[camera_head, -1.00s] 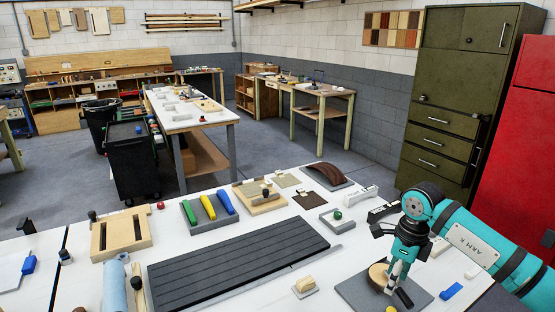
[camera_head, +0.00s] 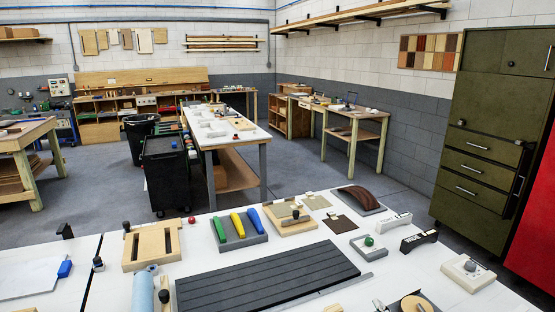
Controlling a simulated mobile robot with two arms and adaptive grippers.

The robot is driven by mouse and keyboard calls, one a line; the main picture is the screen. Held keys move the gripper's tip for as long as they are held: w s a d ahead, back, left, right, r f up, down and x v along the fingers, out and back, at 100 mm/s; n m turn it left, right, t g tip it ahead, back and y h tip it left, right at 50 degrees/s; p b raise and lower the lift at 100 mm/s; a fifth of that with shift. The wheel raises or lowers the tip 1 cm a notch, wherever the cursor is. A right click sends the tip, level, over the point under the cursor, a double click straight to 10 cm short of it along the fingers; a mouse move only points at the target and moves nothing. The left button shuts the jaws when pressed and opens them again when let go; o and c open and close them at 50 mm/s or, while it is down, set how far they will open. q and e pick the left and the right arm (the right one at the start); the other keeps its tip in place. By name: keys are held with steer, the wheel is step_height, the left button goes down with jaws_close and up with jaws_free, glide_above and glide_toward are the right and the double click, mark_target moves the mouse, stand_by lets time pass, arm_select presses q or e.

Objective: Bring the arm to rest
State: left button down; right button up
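Neither gripper shows in the head view now, and no part of my arms is in the frame. The white worktable (camera_head: 200,262) fills the foreground. On it lies a dark ribbed board (camera_head: 270,275). At the bottom right a round wooden piece (camera_head: 415,304) sits on a dark grey plate, partly cut off by the lower edge.
A grey holder with green, yellow and blue handles (camera_head: 238,225), a wooden frame (camera_head: 150,246), a curved dark wood piece (camera_head: 360,198) and a white box with a knob (camera_head: 468,272) stand on the table. A green cabinet (camera_head: 485,130) stands at right.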

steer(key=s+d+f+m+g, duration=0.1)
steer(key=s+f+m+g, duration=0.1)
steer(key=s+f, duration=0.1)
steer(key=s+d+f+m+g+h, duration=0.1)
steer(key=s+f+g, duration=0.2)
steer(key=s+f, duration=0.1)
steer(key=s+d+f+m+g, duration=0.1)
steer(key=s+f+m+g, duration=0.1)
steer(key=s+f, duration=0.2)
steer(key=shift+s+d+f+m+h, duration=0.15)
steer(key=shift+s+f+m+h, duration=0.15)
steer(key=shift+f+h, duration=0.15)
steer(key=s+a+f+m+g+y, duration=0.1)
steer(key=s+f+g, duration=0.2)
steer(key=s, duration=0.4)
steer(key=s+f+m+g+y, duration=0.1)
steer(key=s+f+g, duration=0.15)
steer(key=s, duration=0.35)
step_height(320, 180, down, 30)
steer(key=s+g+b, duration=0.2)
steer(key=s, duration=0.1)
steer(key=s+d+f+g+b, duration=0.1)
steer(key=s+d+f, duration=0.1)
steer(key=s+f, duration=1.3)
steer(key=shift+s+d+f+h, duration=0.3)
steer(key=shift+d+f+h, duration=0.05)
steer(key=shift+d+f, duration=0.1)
